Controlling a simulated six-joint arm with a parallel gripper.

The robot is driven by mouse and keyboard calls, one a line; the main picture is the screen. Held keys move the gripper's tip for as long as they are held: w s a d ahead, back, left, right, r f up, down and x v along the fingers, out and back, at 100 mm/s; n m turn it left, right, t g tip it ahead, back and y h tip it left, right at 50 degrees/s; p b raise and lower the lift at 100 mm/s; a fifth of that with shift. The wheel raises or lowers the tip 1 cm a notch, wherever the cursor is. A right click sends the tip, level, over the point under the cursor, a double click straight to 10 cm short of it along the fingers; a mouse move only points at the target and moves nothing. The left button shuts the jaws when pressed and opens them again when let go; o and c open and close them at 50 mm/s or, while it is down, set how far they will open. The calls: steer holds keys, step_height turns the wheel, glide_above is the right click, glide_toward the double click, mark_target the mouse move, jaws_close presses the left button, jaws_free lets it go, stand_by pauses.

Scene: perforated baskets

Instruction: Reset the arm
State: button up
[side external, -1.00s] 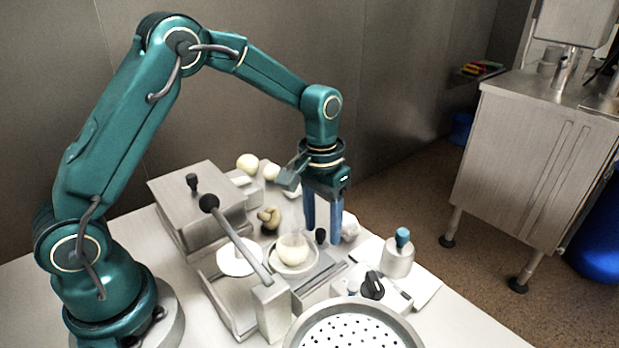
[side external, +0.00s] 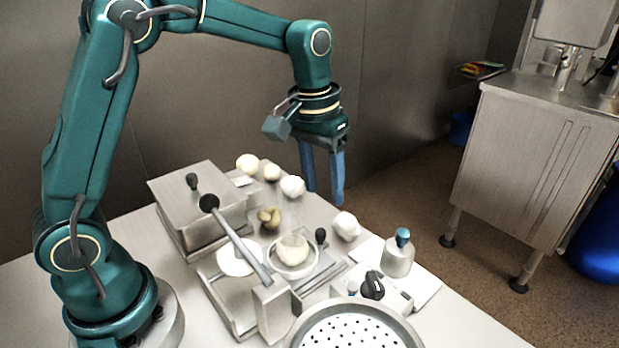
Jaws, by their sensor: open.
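My gripper (side external: 322,198) is in the side external view, hanging with its two blue fingers pointing down above the far right part of the table. The fingers are apart with nothing between them. Below it on the table, a pale round item (side external: 293,187) and another whitish lump (side external: 346,226) show to either side. A round white cup (side external: 293,258) with a pale ball-like item in it stands lower, towards the middle of the table. A perforated round basket (side external: 345,330) is at the front edge of the picture.
A lidded steel box (side external: 200,196) stands at the left. A lever (side external: 236,240) with a black knob rises at the middle. A metal cylinder with a blue knob (side external: 402,238) is at the right. The air around my gripper is clear.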

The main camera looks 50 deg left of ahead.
steer(key=s+r+t, duration=0.3)
steer(key=s+r, duration=0.5)
steer(key=shift+m+t, duration=0.8)
steer(key=s+f, duration=0.1)
steer(key=s, duration=0.2)
steer(key=s+f, duration=0.1)
steer(key=s, duration=0.1)
steer(key=s+f, duration=0.1)
steer(key=s, duration=0.2)
steer(key=shift+s+a+f, duration=0.1)
steer(key=shift+s+f, duration=0.25)
steer(key=shift+f, duration=0.05)
steer(key=shift+s+f, duration=0.15)
steer(key=shift+f, duration=0.15)
